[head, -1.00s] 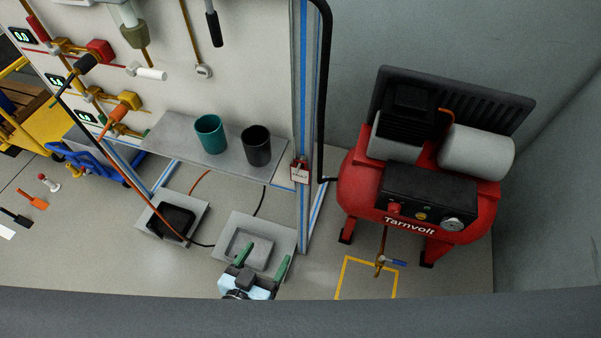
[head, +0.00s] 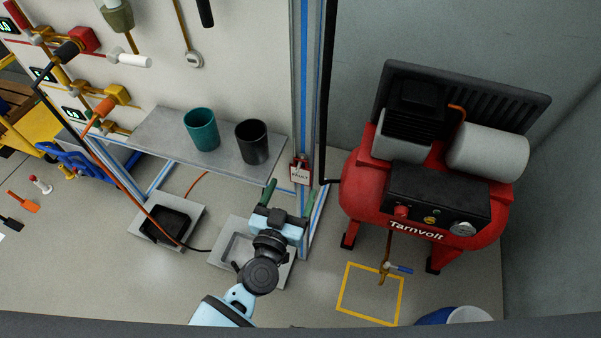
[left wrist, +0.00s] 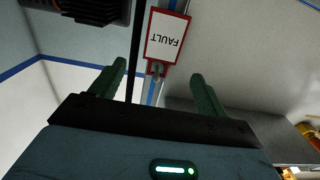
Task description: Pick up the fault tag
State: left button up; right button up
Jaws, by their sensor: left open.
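The fault tag (head: 300,171) is a small white card with a red border, hanging on the aluminium post at the right end of the rig. In the left wrist view the tag (left wrist: 167,37) shows the word FAULT upside down, with a small hook or clip at its lower edge in that picture. My left gripper (head: 288,192) is open and empty, just below and left of the tag in the head view. In the left wrist view its two green fingers (left wrist: 158,85) stand apart, with the tag beyond their tips. My right gripper is not in view.
A grey shelf (head: 165,135) with a teal cup (head: 202,130) and a black cup (head: 252,142) is left of the post. A black hose (head: 325,120) runs down beside the post. A red compressor (head: 420,190) stands to the right. Floor inside the yellow outline (head: 342,290) is clear.

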aim_at(300, 171)
pick_arm(q)
jog(key=shift+f+b+x, duration=0.15)
jog(key=shift+b+x, duration=0.15)
jog(key=shift+x, duration=0.85)
jog(key=shift+f+b+x, duration=0.1)
jog(key=shift+b+x, duration=0.15)
jog(key=shift+x, duration=0.9)
jog(key=shift+w+d+r, duration=0.1)
jog(key=shift+w, duration=0.2)
jog(key=c, duration=1)
jog(key=shift+r, duration=0.15)
jog(key=shift+r+p, duration=0.2)
jog(key=shift+p, duration=0.1)
jog(key=shift+p+v, duration=0.45)
jog(key=shift+v, duration=8.6)
